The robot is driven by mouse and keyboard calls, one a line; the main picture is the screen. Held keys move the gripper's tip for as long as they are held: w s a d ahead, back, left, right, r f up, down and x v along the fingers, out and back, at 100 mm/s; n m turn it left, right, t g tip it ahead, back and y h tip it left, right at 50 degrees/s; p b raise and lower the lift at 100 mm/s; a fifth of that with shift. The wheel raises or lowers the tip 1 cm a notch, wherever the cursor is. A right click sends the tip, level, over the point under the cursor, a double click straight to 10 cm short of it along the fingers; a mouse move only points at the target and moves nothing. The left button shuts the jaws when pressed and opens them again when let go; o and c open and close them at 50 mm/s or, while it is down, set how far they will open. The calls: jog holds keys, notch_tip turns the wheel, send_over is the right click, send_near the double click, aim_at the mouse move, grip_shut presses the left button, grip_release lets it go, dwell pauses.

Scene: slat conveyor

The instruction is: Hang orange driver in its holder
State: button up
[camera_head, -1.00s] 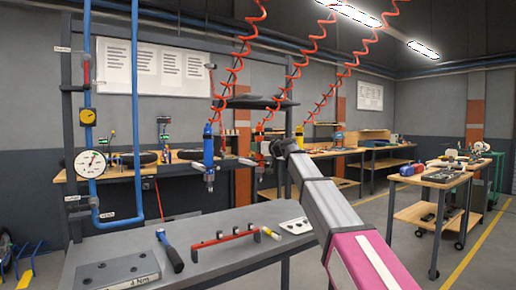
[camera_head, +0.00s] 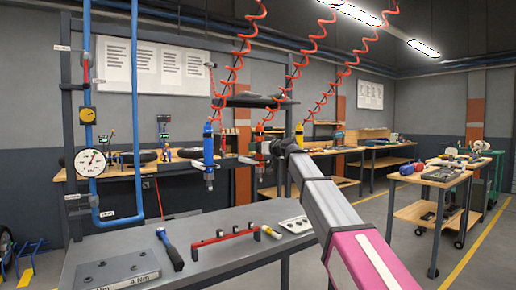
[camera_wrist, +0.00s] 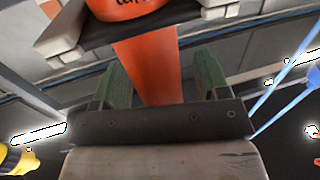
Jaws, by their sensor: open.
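The orange driver (camera_wrist: 130,8) shows at the top of the wrist view, cut off by the frame, with dark lettering on its body. In the head view it is a small orange shape (camera_head: 259,129) beneath a red coiled hose, partly hidden by my gripper. My gripper (camera_head: 262,146) is at the driver, with its jaws open. Contact cannot be told. I cannot clearly make out the driver's holder.
A blue driver (camera_head: 208,145) hangs left of my gripper and a yellow driver (camera_head: 299,135) to the right. Red coiled hoses hang overhead.

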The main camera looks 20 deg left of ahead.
jog(key=v, duration=1)
jog(key=shift+s+d, duration=0.15)
jog(key=shift+d, duration=0.1)
jog(key=shift+d, duration=0.1)
